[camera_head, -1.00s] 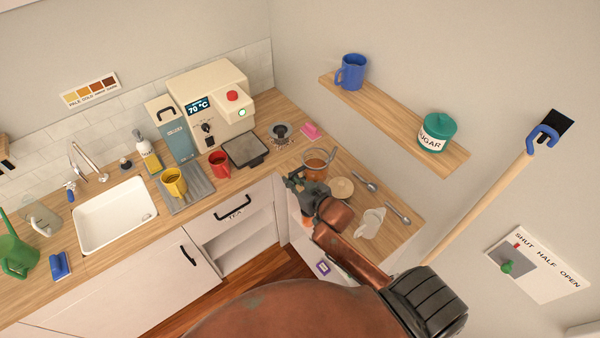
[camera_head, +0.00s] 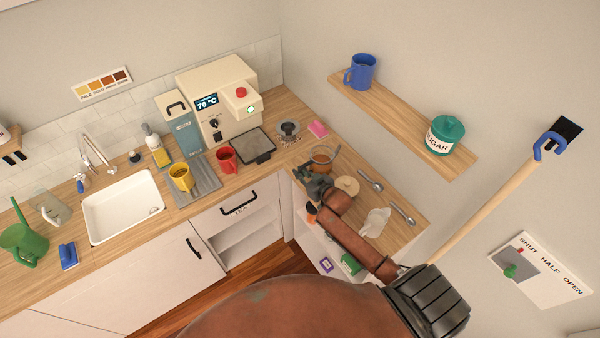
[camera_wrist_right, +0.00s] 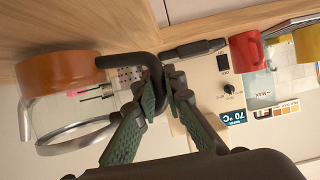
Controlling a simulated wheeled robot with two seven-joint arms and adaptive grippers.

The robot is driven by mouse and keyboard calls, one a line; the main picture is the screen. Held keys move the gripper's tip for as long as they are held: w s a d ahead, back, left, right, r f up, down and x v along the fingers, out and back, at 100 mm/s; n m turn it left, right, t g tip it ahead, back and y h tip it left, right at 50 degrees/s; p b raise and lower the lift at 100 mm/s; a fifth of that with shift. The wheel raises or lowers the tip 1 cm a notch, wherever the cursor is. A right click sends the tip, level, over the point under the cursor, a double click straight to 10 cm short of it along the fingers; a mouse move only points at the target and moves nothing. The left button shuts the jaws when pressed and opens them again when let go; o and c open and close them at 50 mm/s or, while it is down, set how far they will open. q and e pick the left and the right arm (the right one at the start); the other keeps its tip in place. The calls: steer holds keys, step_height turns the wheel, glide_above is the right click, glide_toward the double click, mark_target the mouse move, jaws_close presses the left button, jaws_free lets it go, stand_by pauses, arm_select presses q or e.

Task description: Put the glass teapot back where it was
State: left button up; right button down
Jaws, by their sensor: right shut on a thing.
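The glass teapot (camera_head: 322,157) holds amber-brown tea and is on or just above the counter's right part, beyond my right gripper. In the right wrist view the teapot (camera_wrist_right: 62,72) is at the left, with clear glass, a shiny rim and a black handle. My right gripper (camera_wrist_right: 164,92) is shut on that black handle. In the head view the right gripper (camera_head: 314,182) reaches over the counter's front edge and hides part of the teapot's near side. I cannot tell whether the base touches the wood. My left gripper is not in view.
A beige round disc (camera_head: 347,185), spoons (camera_head: 370,181) and a translucent vessel (camera_head: 375,222) lie close right of the teapot. A red mug (camera_head: 227,159), a dark tray (camera_head: 252,146) and a grey round item (camera_head: 288,130) are to its left. A wall shelf (camera_head: 400,120) overhangs behind.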

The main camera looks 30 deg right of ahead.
stand_by(0.3)
steer(key=shift+f, duration=0.15)
steer(key=c, duration=2)
jaws_free()
steer(key=shift+f, duration=0.1)
steer(key=shift+r, duration=0.2)
steer(key=shift+s, duration=0.35)
steer(key=v, duration=1.1)
steer(key=shift+s+r, duration=0.1)
steer(key=shift+s, duration=0.05)
